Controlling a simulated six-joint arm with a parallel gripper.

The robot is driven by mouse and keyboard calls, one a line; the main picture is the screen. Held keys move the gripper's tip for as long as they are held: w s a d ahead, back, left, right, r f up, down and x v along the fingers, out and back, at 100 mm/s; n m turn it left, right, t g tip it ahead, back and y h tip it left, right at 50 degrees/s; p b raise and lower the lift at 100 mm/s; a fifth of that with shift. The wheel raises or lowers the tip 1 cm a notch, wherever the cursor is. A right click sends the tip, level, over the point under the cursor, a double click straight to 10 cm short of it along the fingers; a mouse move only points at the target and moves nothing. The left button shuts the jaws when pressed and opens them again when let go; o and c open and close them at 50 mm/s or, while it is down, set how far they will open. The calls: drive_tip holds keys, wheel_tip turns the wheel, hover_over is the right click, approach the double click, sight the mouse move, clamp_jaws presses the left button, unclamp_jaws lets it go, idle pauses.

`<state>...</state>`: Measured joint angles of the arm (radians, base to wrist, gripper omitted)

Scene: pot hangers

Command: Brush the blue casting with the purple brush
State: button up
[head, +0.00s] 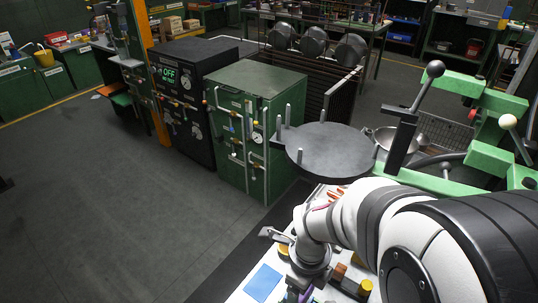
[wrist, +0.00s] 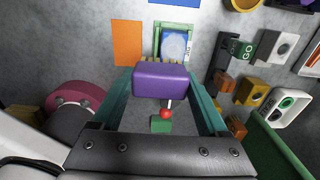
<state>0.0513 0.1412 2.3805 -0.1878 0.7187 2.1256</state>
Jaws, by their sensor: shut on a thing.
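The purple brush (wrist: 160,84) shows as a purple block across the middle of the wrist view. My gripper (wrist: 160,76) is shut on it, with one teal finger at each side. A pale blue rounded piece (wrist: 174,44), which looks like the blue casting, lies in a green frame just beyond the brush. The brush covers the frame's near side, and I cannot tell whether it touches the casting. In the head view a bit of purple (head: 306,296) shows at the bottom edge below my wrist; the casting cannot be made out there.
An orange card (wrist: 127,42) lies left of the frame. A red ball knob (wrist: 166,114) and a green block (wrist: 160,125) are below the brush. Switch boxes (wrist: 292,107) and small blocks crowd the right. A blue sheet (head: 263,282) lies on the bench's left part.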

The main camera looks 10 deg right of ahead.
drive_tip(key=shift+f, duration=0.55)
